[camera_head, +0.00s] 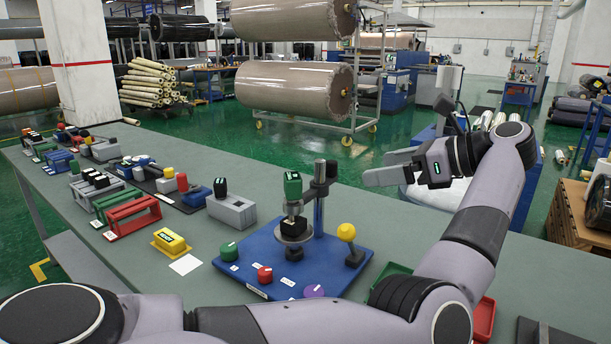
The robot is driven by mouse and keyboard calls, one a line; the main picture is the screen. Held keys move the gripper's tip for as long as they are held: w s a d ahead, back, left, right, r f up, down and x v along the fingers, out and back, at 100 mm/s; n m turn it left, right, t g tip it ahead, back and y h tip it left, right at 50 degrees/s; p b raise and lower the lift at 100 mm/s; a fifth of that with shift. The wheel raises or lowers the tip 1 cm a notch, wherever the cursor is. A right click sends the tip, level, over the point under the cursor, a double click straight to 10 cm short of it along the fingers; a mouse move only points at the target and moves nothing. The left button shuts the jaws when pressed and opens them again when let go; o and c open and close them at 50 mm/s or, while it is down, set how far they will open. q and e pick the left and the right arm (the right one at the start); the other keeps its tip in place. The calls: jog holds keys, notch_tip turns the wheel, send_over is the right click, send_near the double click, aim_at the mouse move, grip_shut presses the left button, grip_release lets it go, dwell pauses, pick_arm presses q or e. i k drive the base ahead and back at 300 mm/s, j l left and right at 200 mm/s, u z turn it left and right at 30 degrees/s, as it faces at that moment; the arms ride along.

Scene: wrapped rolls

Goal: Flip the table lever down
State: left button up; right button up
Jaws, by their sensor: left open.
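A lever with a round yellow knob (346,232) stands upright on the right part of a blue base plate (245,262) on the table. Its short shaft runs down to a small black mount. My left gripper (378,167) is in the air above and to the right of the lever, apart from it. Its two fingers point left and are spread with nothing between them. My left arm sweeps across the bottom of the view and up the right side. My right gripper is not in view.
The blue plate also carries a metal post (319,195) with a green-topped part, left of the lever, plus green, red and purple knobs. A red tray (484,318) is partly hidden by my arm. The grey table (200,285) holds several coloured blocks further left.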

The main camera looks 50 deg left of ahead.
aim_at(346, 232)
jog(key=k, duration=1.5)
